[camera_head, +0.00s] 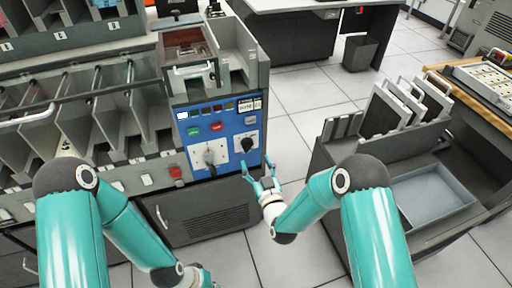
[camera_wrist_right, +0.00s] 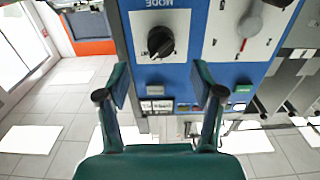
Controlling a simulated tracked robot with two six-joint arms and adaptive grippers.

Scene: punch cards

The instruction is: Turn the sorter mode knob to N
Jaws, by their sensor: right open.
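The mode knob (camera_head: 247,144) is a black round knob on a white plate, at the right of the sorter's blue control panel (camera_head: 223,116). In the right wrist view the mode knob (camera_wrist_right: 161,41) shows upside down under the word MODE; its setting is too small to read. My right gripper (camera_head: 261,170) is open and empty, just below and in front of the panel. In the right wrist view its open fingers (camera_wrist_right: 161,84) stand on either side of the knob's line, apart from it. My left arm is at the bottom left; its gripper fingers do not show.
A larger grey lever dial (camera_head: 209,156) sits left of the knob. Green (camera_head: 193,131) and red (camera_head: 216,126) buttons are above. Card bins (camera_head: 60,122) stand left. A grey cart (camera_head: 400,150) with upright panels and a tray stands right. Tiled floor is clear between.

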